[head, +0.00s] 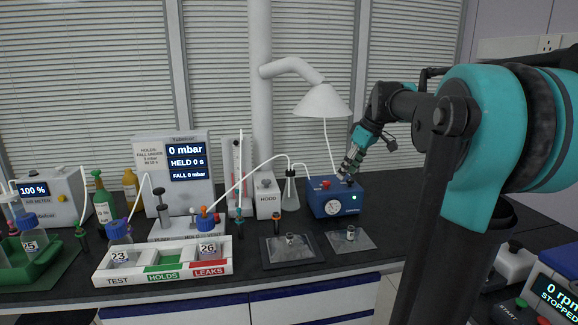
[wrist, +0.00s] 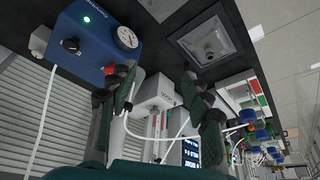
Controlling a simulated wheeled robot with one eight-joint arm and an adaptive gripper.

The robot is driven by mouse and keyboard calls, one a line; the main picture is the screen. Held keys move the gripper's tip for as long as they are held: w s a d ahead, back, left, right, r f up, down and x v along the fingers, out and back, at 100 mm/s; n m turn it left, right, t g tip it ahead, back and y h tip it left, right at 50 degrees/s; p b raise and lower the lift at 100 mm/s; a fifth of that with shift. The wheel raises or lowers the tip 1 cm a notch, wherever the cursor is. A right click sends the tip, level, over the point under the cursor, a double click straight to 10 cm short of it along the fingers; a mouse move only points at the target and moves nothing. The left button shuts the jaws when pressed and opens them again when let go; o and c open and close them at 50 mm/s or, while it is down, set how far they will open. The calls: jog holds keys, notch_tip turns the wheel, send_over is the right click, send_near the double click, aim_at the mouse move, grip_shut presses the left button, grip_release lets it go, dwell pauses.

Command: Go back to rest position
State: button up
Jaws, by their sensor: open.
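My gripper (head: 350,167) is open and empty at the top right of the blue pump box (head: 338,199), which has a dial, a red knob and a green light. In the head view the gripper is close to the box top; I cannot tell whether it touches. In the wrist view the gripper (wrist: 166,98) shows its two dark fingers spread apart, with nothing between them. The blue box (wrist: 92,40) is at the upper left there, with its dial and lit green lamp. My arm reaches in from the right of the head view.
A white tray (head: 164,275) marked TEST, HOLDS and LEAKS holds bottles 23 and 26. Behind it a display unit (head: 172,180) reads 0 mbar. A white hood (head: 322,101) hangs above the blue box. A flask (head: 290,193) and tubing stand left of the box. Bench front right has small pads.

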jog(key=s+f+m+h, duration=0.1)
jog(key=s+f+m, duration=0.3)
jog(key=s+f, duration=0.9)
jog(key=s+f+m+t+h, duration=0.1)
jog(key=s+f+m, duration=0.4)
jog(key=s+f, duration=0.7)
notch_tip(320, 180, down, 5)
jog(key=shift+s+f+h, duration=0.15)
jog(key=shift+s+h, duration=0.2)
jog(key=shift+h, duration=0.35)
